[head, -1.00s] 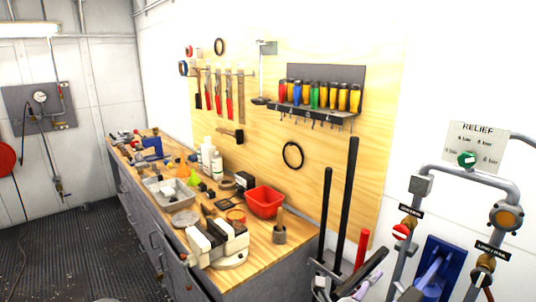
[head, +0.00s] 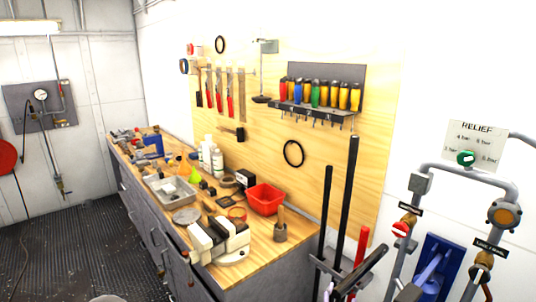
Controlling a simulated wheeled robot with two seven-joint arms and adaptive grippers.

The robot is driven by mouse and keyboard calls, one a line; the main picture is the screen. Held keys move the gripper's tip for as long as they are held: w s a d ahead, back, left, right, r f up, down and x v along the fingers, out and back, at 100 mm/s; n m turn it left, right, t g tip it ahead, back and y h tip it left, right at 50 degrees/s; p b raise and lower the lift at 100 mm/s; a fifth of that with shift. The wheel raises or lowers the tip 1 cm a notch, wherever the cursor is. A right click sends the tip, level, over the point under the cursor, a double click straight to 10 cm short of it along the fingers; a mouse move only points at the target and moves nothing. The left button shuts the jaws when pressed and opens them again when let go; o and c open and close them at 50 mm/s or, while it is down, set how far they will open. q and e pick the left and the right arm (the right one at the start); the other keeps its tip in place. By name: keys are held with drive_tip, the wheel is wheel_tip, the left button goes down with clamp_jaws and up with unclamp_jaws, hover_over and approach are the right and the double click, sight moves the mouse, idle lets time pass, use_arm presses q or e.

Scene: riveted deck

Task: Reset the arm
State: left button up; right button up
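Neither of my grippers can be made out in the head view. No gripper fingers show, so their state and anything they hold are hidden. A pale rounded shape (head: 107,298) just enters at the bottom edge, left of the middle; I cannot tell what it is. The task names no object.
A wooden-topped workbench (head: 262,257) runs along the wall with a vise (head: 220,240), a red bin (head: 265,199) and a metal tray (head: 168,190). A tool board (head: 325,190) hangs behind. Relief piping (head: 470,170) stands at right. Dark floor (head: 70,250) is open at left.

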drive_tip(key=s+a+f+n+g+y, duration=0.2)
drive_tip(key=f+n+g+y, duration=0.15)
drive_tip(key=f, duration=0.65)
drive_tip(key=s+a+f+n+g+y, duration=0.2)
drive_tip(key=s+f+n+y, duration=0.15)
drive_tip(key=f, duration=0.75)
drive_tip(key=s+a+f+n+g+y, duration=0.1)
drive_tip(key=s+a+f+n+g, duration=0.1)
drive_tip(key=s+f, duration=0.5)
drive_tip(key=s+a+f+n+g+y+p, duration=0.1)
drive_tip(key=s+f+g, duration=0.5)
drive_tip(key=s, duration=0.6)
drive_tip(key=a+f+n+y, duration=0.1)
drive_tip(key=a+n, duration=0.1)
drive_tip(key=n, duration=0.1)
drive_tip(key=shift+s+y, duration=0.3)
drive_tip(key=shift+s, duration=0.1)
